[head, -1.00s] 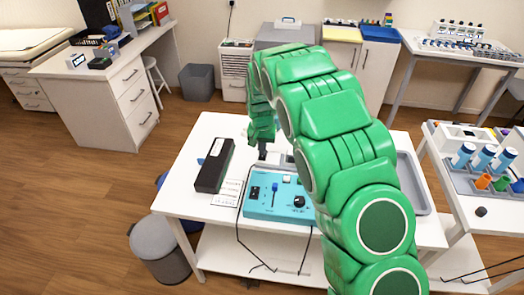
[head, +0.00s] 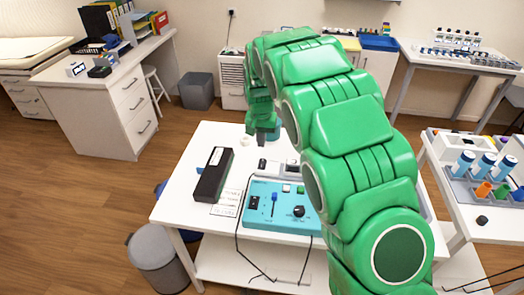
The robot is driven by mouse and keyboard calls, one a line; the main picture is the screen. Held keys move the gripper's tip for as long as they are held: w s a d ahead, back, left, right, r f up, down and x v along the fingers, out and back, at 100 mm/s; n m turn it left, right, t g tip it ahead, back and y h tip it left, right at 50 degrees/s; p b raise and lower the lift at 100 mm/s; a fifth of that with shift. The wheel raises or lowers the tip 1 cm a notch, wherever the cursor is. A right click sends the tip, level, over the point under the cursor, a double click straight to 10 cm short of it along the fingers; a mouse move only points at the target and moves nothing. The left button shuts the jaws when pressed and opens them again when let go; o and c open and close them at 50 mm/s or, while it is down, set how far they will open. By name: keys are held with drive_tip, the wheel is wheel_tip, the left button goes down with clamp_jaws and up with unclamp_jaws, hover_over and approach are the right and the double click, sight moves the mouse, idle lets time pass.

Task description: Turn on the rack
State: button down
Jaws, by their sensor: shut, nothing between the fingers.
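A teal control box (head: 281,222) stands on the white table, with a black rocker switch (head: 254,203), a blue lever (head: 274,201) and a black knob (head: 298,211). Behind it is a low pale device (head: 275,170) with a small black part on its left; my arm hides its right side. A tube rack (head: 463,188) with blue-capped and coloured tubes stands on the right table. I cannot tell which of these is the rack to turn on. My gripper (head: 263,137) is shut and empty beyond the pale device, apart from the teal box.
A long black box (head: 214,174) lies left of the teal box, beside a printed sheet (head: 228,197). Dark cables hang over the table's front edge. A grey bin (head: 158,260) stands at the front left. My green arm covers the table's right part.

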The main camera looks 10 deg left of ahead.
drive_tip(key=r, duration=0.5)
drive_tip(key=shift+s, duration=0.2)
drive_tip(key=shift+r, duration=0.1)
drive_tip(key=s+d+r+g, duration=0.1)
drive_tip(key=s+d+r, duration=0.4)
drive_tip(key=s+d, duration=0.45)
drive_tip(key=s+d+r, duration=0.6)
drive_tip(key=s+d, duration=0.2)
drive_tip(key=s, duration=0.2)
drive_tip(key=s+d+f+g, duration=0.1)
drive_tip(key=s+d, duration=0.3)
drive_tip(key=s, duration=0.9)
drive_tip(key=s+d+f, duration=0.1)
drive_tip(key=s+d, duration=0.4)
drive_tip(key=s, duration=0.9)
drive_tip(key=shift+s+f+g, duration=0.15)
drive_tip(key=shift+f+g, duration=0.1)
drive_tip(key=shift+g, duration=0.15)
drive_tip(key=shift+d, duration=0.1)
